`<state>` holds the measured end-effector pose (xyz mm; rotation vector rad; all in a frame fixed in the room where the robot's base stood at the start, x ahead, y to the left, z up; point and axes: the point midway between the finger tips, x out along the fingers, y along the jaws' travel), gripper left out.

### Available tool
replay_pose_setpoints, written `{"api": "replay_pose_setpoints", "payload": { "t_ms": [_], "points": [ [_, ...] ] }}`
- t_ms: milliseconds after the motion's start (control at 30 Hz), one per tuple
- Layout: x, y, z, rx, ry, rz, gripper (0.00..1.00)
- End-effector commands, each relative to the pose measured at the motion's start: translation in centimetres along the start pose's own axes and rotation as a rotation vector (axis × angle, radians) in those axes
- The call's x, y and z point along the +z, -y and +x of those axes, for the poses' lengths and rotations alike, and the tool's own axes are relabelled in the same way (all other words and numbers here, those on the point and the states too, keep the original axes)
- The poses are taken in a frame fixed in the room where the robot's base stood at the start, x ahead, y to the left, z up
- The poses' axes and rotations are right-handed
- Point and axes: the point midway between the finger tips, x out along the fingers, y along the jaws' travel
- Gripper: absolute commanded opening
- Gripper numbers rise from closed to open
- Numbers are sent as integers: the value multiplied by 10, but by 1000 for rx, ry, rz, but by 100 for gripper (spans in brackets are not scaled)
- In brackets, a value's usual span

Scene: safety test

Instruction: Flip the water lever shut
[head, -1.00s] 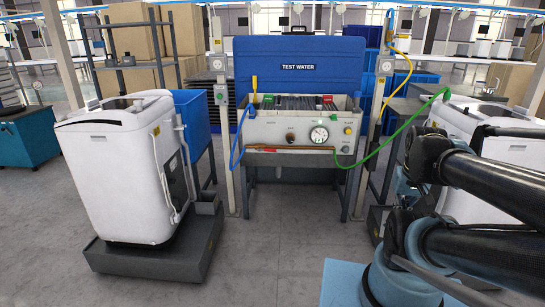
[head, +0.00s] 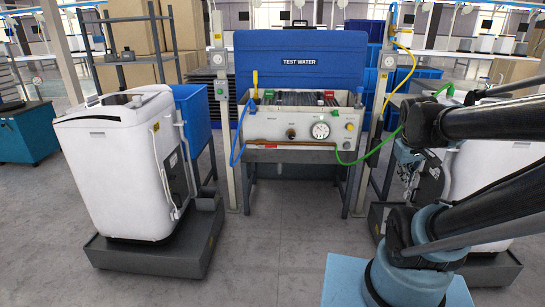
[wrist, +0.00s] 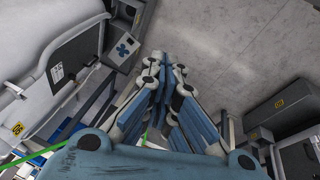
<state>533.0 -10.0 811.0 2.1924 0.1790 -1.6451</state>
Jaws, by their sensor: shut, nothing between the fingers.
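The water test bench (head: 300,128) stands in the middle of the head view under a blue "TEST WATER" board. A copper-coloured pipe (head: 300,143) runs along its front, with a small red piece (head: 268,148) near its left end. I cannot tell whether this piece is the water lever, nor its position. My gripper (wrist: 170,90) is shut and empty in the wrist view, pointing down over bare floor beside a white machine.
A white washing machine (head: 118,165) stands on a dark base at the left. Another white machine (head: 478,180) is at the right behind my arm. A green hose (head: 380,150) hangs from the bench toward the right. The floor (head: 280,240) before the bench is clear.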

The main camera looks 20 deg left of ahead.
Motion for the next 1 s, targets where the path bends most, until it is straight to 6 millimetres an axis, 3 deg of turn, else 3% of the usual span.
{"api": "replay_pose_setpoints", "payload": {
  "t_ms": [233,500,767,1000],
  "points": [
    [-80,-22,1,104,-50,-246,0],
    [-168,-30,12,224,-95,-515,0],
    [-255,-20,30,346,-131,-776,0],
    [-332,5,53,468,-158,-1016,0]
  ]
}}
